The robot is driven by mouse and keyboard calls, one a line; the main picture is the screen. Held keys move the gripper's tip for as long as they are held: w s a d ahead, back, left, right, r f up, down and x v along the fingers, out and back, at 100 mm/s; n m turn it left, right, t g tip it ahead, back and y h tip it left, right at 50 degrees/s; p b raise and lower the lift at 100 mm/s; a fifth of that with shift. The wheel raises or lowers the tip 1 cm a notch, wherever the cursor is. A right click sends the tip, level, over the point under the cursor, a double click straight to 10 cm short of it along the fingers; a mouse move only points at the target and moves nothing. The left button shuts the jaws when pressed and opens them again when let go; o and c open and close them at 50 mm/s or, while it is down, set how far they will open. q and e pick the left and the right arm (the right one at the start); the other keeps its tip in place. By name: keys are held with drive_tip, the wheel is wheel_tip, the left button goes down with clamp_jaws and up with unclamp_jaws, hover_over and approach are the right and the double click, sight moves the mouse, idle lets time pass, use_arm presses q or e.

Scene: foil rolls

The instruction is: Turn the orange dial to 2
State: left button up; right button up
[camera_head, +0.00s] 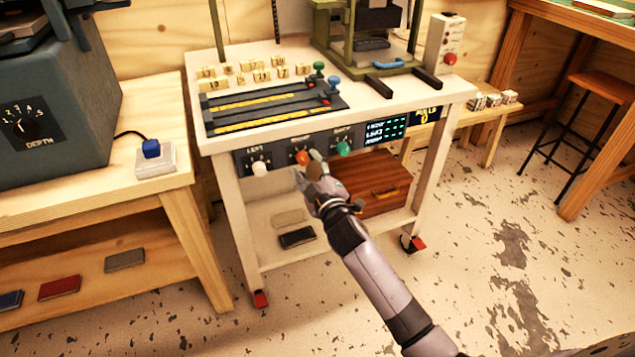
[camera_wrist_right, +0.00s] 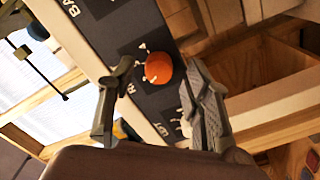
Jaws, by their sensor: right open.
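The orange dial (camera_head: 303,158) is the middle knob on the dark panel along the front of the white table. In the right wrist view the orange dial (camera_wrist_right: 158,68) shows just beyond and between the fingertips, with white marks around it. I cannot read its setting. My right gripper (camera_head: 309,165) is open in front of the dial, its fingers either side of the line to it; it also shows in the right wrist view (camera_wrist_right: 165,75). The fingers look apart from the dial. My left gripper is not in view.
A white knob (camera_head: 259,169) and a green knob (camera_head: 343,148) flank the dial closely. A wooden box (camera_head: 375,190) stands on the shelf below. The table top holds yellow numbered blocks (camera_head: 246,78) and a slider board (camera_head: 270,106). The floor to the right is open.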

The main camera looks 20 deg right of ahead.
drive_tip(key=s, duration=1)
drive_tip(key=shift+s+d, duration=0.15)
drive_tip(key=shift+s, duration=0.2)
